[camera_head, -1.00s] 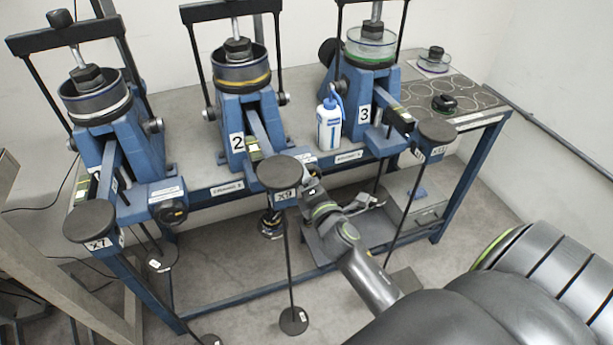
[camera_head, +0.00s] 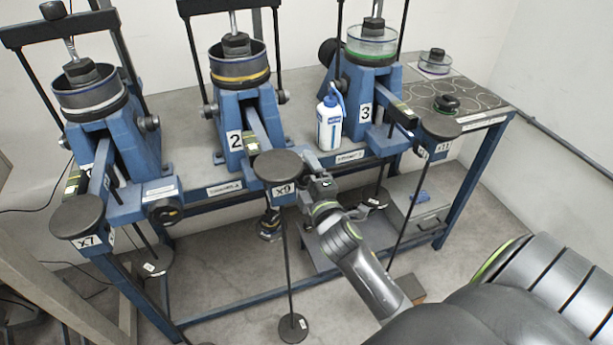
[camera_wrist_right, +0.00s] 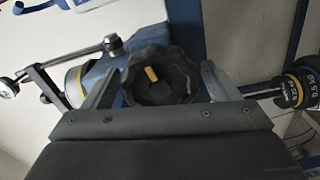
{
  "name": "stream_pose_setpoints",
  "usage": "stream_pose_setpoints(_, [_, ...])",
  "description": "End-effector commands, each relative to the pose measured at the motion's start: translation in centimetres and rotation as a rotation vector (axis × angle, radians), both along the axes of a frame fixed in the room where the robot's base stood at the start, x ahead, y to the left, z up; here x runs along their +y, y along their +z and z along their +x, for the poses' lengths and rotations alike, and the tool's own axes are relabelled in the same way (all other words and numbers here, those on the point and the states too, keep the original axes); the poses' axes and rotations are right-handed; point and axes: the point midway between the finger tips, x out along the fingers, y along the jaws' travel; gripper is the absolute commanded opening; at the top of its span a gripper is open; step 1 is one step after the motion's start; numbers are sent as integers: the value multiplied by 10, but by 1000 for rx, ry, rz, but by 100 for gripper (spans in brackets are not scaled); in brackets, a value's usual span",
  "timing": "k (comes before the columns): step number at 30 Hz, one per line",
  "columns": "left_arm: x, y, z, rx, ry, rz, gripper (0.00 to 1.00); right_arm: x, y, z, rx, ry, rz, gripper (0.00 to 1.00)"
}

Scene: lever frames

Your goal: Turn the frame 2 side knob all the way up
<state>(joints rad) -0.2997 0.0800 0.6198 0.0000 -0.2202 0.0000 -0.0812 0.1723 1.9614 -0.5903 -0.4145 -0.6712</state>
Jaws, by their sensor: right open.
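Lever frame 2 (camera_head: 236,142) is the blue middle frame with a "2" label, a yellow-ringed cup on top and a round black plate (camera_head: 278,165) on its lever end. My right gripper (camera_head: 314,180) is at that frame's right side, beside the lever end. In the right wrist view, the frame 2 side knob (camera_wrist_right: 160,75), black and lobed with a yellow mark, sits between the spread fingers of my right gripper (camera_wrist_right: 158,82). I cannot tell whether the fingers touch it. In the head view my gripper hides the knob. My left gripper is not in view.
Lever frame 1 (camera_head: 125,140) with its side knob (camera_head: 165,211) stands left, and lever frame 3 (camera_head: 366,95) right. A white-blue bottle (camera_head: 329,122) stands on the table between frames 2 and 3. A hanging rod with a weight plate (camera_head: 293,327) hangs beside my right arm.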

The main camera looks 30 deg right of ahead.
Motion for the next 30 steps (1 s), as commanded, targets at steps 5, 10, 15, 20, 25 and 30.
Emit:
stream_pose_setpoints(5, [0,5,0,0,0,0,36,2,0,-11,2,-1,1,82])
stream_pose_setpoints(10, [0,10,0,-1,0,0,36,7,0,-31,3,0,1,82])
stream_pose_setpoints(15, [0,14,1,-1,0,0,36,12,0,-50,3,0,1,82])
stream_pose_setpoints(20, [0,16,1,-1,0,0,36,14,0,-58,0,0,-1,82])
stream_pose_setpoints(25, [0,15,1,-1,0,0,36,14,0,-59,0,0,-2,82])
stream_pose_setpoints(30, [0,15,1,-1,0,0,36,14,0,-59,0,0,-2,82])
